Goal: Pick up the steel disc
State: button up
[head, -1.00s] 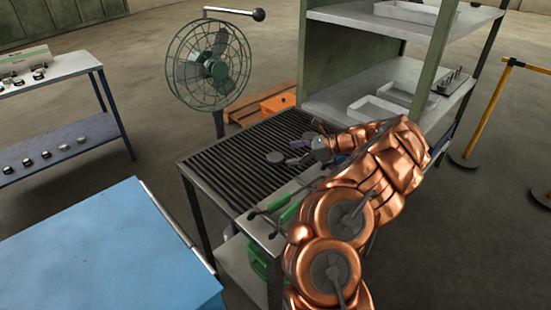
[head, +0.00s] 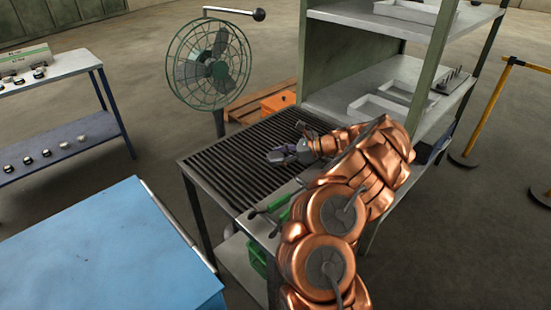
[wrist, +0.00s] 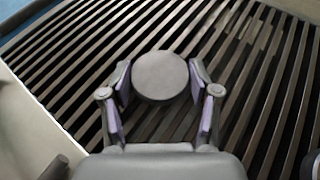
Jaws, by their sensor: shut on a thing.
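The steel disc (wrist: 160,76) is a round, flat, dark grey piece, seen between the two fingers of my gripper (wrist: 160,90) in the wrist view. The purple-padded fingers are shut on its left and right sides. In the head view my gripper (head: 283,156) is low over the slatted grate table (head: 225,178), with the disc (head: 275,156) at its tips. I cannot tell whether the disc touches the slats.
A green fan (head: 209,66) stands behind the grate. A shelf unit (head: 365,80) with white trays is at the back right. Tongs with green handles (head: 275,206) lie at the grate's front edge. A blue-topped table (head: 110,255) is at front left.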

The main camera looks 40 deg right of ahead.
jog(key=c, duration=0.8)
jog(key=shift+r, duration=0.1)
